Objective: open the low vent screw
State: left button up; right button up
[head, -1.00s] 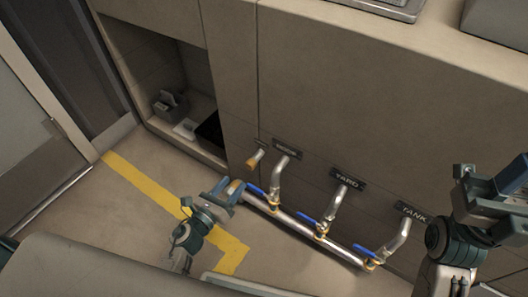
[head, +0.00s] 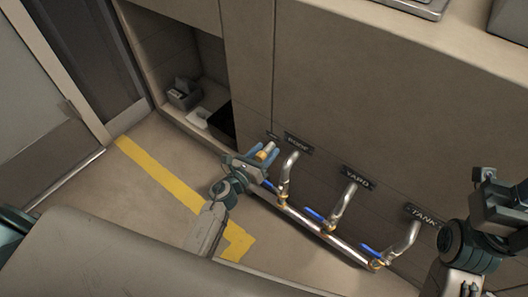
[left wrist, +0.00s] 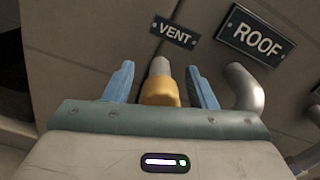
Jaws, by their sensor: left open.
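The low vent screw is a yellow knob on a pale stub (left wrist: 160,92) under the VENT label (left wrist: 174,33) in the left wrist view. In the head view it shows as a small yellow piece (head: 265,153) on the low wall. My left gripper (head: 262,158) is at the screw, and in the left wrist view its two blue fingers (left wrist: 160,86) stand open on either side of the yellow knob, with gaps on both sides. The knob's lower end is hidden behind the gripper body. My right gripper (head: 505,200) is at the right edge, away from the screw; its fingers do not show clearly.
Right of the screw, silver pipes labelled ROOF (left wrist: 256,36), YARD (head: 357,178) and TANK (head: 424,216) drop to a horizontal pipe (head: 300,222) with blue-handled valves. An open cubby (head: 180,140) is to the left. Floor with a yellow stripe (head: 165,180) is clear.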

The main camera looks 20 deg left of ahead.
pick_arm(q)
jog(key=c, duration=1)
jog(key=shift+o, duration=0.2)
